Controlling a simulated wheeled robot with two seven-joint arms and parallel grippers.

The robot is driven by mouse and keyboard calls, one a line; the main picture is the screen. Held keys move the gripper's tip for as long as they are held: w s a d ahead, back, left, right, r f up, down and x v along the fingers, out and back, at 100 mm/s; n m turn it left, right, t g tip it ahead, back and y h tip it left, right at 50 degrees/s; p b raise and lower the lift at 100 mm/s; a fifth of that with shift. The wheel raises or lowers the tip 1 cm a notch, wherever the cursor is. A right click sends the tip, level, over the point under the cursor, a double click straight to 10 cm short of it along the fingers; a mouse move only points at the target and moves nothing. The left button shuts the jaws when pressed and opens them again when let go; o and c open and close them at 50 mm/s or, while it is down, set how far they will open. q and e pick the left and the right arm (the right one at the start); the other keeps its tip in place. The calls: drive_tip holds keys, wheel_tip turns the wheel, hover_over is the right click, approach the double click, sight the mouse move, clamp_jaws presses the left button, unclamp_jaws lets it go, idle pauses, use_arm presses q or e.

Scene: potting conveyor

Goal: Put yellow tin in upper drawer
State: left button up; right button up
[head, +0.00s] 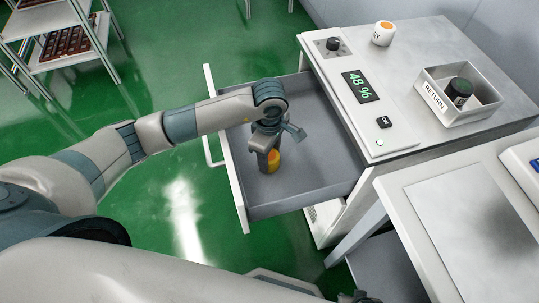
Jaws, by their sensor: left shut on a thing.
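The upper drawer (300,205) of the white cabinet is pulled out and its grey inside is otherwise bare. My left gripper (267,158) reaches down into it from above and is shut on the yellow tin (274,161). The tin is upright, low inside the drawer, partly hidden by the fingers. I cannot tell whether it touches the drawer floor. My right gripper is not to be made out.
A white table (400,205) stands at right. A shelf rack (62,62) stands at upper left.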

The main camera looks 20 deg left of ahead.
sight(270, 155)
use_arm(q)
drive_tip(key=o, duration=1.1)
drive_tip(key=shift+r, duration=0.35)
wheel_tip(270, 155, up, 7)
drive_tip(key=shift+r+b, duration=0.1)
drive_tip(key=shift+b, duration=0.2)
wheel_tip(270, 155, up, 4)
drive_tip(key=shift+r, duration=0.2)
use_arm(e)
drive_tip(key=shift+s+a+r, duration=0.1)
drive_tip(key=shift+a+r, duration=0.1)
drive_tip(key=shift+r, duration=0.9)
